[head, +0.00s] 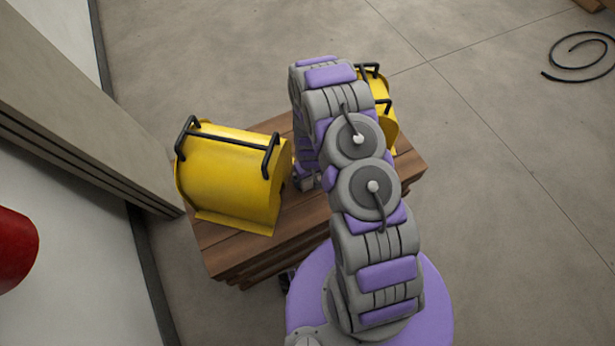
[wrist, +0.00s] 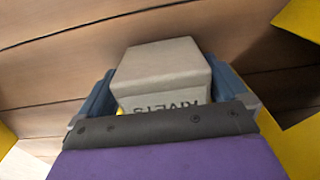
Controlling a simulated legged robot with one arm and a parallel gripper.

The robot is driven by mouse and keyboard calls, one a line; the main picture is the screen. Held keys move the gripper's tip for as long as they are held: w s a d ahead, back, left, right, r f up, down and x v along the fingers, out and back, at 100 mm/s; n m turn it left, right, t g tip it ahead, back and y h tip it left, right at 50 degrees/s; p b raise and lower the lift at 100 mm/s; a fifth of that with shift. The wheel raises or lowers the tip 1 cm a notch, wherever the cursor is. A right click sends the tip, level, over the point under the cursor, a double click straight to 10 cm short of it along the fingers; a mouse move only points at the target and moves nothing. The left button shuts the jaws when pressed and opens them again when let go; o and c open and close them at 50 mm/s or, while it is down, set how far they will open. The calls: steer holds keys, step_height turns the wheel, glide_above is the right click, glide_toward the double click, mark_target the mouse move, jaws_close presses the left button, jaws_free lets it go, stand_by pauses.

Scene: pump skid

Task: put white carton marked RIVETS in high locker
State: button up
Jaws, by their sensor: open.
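The white carton marked RIVETS (wrist: 165,72) is in the wrist view, pale grey-white, with its lettering facing my gripper. It appears to rest on brown wooden boards. My gripper (wrist: 166,92) is open, with one blue finger on each side of the carton; I cannot tell whether they touch it. In the head view my gripper (head: 306,181) is low over the wooden stack, mostly hidden by my arm. The carton cannot be made out there. The high locker is not recognisable in either view.
A yellow blower with black handles (head: 230,175) stands left on the wooden pallet stack (head: 240,250). Another yellow blower (head: 385,108) is behind my arm. A grey beam (head: 85,110) and a red cylinder (head: 15,248) are at left.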

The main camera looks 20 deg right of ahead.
steer(key=shift+d+r, duration=0.2)
steer(key=shift+r, duration=0.05)
step_height(320, 180, up, 12)
steer(key=p, duration=0.2)
steer(key=shift+a+f+p, duration=0.1)
steer(key=shift+f+p, duration=0.1)
steer(key=shift+p, duration=0.1)
steer(key=shift+a+r, duration=0.1)
steer(key=shift+r, duration=0.3)
steer(key=s+a+r+m+g, duration=0.1)
steer(key=s+r, duration=0.4)
steer(key=r, duration=0.8)
steer(key=s+a+r, duration=0.1)
steer(key=s+r, duration=0.4)
steer(key=r, duration=0.8)
steer(key=s+r, duration=0.6)
steer(key=s, duration=0.4)
steer(key=s+d+r+m, duration=0.1)
steer(key=s+r, duration=0.5)
steer(key=s, duration=0.4)
steer(key=shift+r+g, duration=0.25)
steer(key=shift+g, duration=0.15)
